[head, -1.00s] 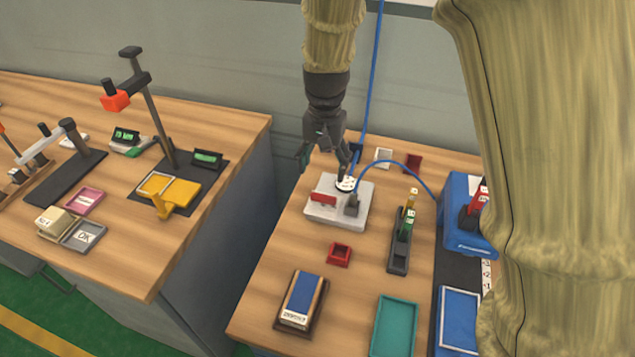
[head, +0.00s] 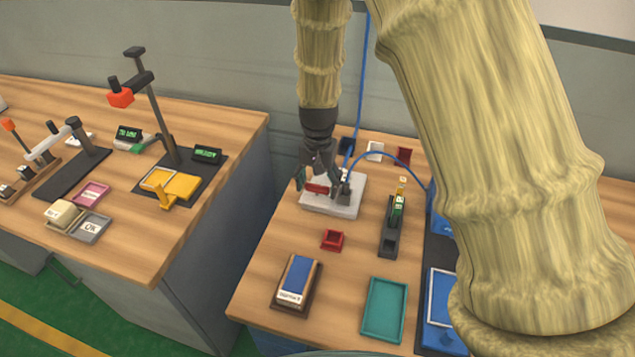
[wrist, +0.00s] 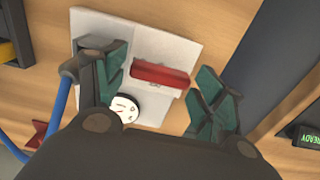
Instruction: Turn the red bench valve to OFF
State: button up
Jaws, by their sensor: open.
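The red valve handle (head: 316,188) is a short red bar on a light grey plate (head: 334,209) on the right bench. In the wrist view the red handle (wrist: 160,75) lies crosswise between my fingers, with the plate (wrist: 150,32) around it. A white round dial (wrist: 124,108) with dark marks sits beside the handle, partly covered by my left finger. My gripper (head: 320,188) is open above the plate, pointing down, one finger on either side of the handle. It also shows in the wrist view (wrist: 163,70). I cannot tell whether the fingers touch the handle.
A blue hose (head: 385,163) arcs behind the plate. A small red tray (head: 333,241), a dark rack with coloured pieces (head: 392,233), a teal tray (head: 386,310) and a blue-topped block (head: 298,281) stand nearby. A gap separates this bench from the left bench (head: 130,230).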

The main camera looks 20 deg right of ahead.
jog(key=shift+w+f, duration=0.25)
jog(key=shift+w, duration=0.05)
jog(key=shift+s+r, duration=0.2)
jog(key=c, duration=0.7)
jog(key=shift+c, duration=0.2)
jog(key=shift+r+n, duration=0.1)
jog(key=shift+n, duration=0.2)
jog(key=n+p, duration=0.2)
jog(key=shift+r+n, duration=0.1)
jog(key=shift+n, duration=0.3)
jog(key=n+p, duration=0.2)
jog(key=n, duration=0.3)
jog(key=shift+p, duration=0.4)
jog(key=n+p, duration=0.1)
jog(key=n, duration=0.4)
jog(key=shift+w+p, duration=0.1)
jog(key=shift+p, duration=0.25)
jog(key=shift+n+p, duration=0.7)
jog(key=shift+n, duration=1.5)
